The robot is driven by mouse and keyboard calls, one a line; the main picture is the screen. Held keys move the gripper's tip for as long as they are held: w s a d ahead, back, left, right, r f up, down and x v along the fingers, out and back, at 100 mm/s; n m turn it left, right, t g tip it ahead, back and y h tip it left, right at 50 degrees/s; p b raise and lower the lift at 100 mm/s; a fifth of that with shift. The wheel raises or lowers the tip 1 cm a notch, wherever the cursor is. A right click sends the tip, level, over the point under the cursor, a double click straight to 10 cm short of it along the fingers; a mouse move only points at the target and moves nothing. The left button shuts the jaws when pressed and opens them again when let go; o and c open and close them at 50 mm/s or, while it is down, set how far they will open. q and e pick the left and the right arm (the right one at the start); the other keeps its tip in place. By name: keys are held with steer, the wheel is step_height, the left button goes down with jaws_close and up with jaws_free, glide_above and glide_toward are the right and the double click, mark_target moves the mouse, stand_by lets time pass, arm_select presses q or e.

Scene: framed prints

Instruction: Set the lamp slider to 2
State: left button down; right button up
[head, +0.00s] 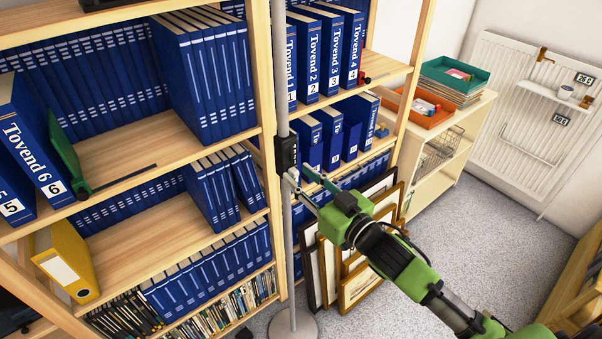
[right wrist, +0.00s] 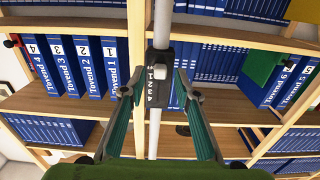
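The lamp's grey pole (head: 286,230) stands upright in front of the bookshelf. A black slider box (head: 286,153) is fixed on it. In the right wrist view the slider box (right wrist: 158,97) carries small white digits and a light grey knob (right wrist: 160,72). Which digit the knob stands at is too small to tell. My right gripper (head: 300,178) is just below and right of the box in the head view. In the right wrist view my right gripper (right wrist: 159,94) is open, with a finger on either side of the box and nothing between them but the lamp. My left gripper is not in view.
The wooden bookshelf (head: 140,155) with blue binders stands close behind the pole. Framed prints (head: 362,285) lean below my right arm. The lamp's round base (head: 293,325) rests on the floor. A low cabinet (head: 440,165) with trays and a white radiator (head: 510,110) are at right.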

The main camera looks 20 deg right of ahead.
mark_target(290, 158)
steer(key=shift+w+a, duration=0.1)
steer(key=shift+w, duration=0.1)
jaws_close()
step_height(290, 158, up, 3)
steer(key=p, duration=0.3)
steer(key=shift+r, duration=0.1)
jaws_free()
steer(key=shift+s, duration=0.1)
steer(key=v, duration=1.2)
